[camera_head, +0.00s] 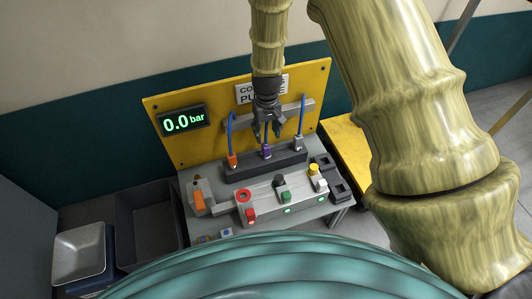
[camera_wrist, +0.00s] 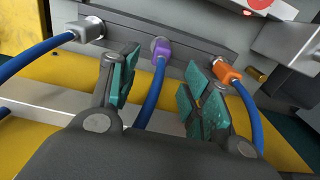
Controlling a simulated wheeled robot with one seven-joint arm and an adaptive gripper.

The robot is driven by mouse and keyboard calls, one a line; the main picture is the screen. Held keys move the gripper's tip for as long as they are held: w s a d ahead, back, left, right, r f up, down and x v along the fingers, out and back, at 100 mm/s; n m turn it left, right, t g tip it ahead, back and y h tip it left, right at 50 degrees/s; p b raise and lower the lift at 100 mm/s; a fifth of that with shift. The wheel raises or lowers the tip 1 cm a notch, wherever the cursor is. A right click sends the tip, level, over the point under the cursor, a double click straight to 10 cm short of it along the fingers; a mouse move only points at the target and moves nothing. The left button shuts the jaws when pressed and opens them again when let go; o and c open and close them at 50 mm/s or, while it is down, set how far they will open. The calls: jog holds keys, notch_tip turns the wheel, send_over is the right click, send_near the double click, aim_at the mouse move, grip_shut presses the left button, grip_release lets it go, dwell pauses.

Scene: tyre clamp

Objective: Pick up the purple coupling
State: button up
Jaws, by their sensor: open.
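The purple coupling (camera_head: 266,152) sits in the middle of a dark holder block (camera_head: 245,169), between an orange and a grey coupling. In the wrist view the purple coupling (camera_wrist: 161,49) has a blue hose (camera_wrist: 150,105) running from it between my fingers. My gripper (camera_head: 268,135) is open just above the purple coupling. In the wrist view my gripper (camera_wrist: 160,88) shows teal finger pads on either side of the hose, with the coupling just beyond the fingertips.
The orange coupling (camera_head: 232,160) and grey coupling (camera_head: 298,142) stand close on either side, each with a blue hose. A yellow panel (camera_head: 200,149) with a 0.0 bar display (camera_head: 183,121) stands behind. Buttons and levers fill the bench front. A grey tray (camera_head: 79,252) lies at lower left.

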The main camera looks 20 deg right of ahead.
aim_at(266, 145)
notch_tip(266, 145, down, 9)
jog(key=shift+w+a+r+b, duration=0.1)
jog(key=shift+a+r+b, duration=0.05)
jog(key=shift+b, duration=1.05)
grip_shut()
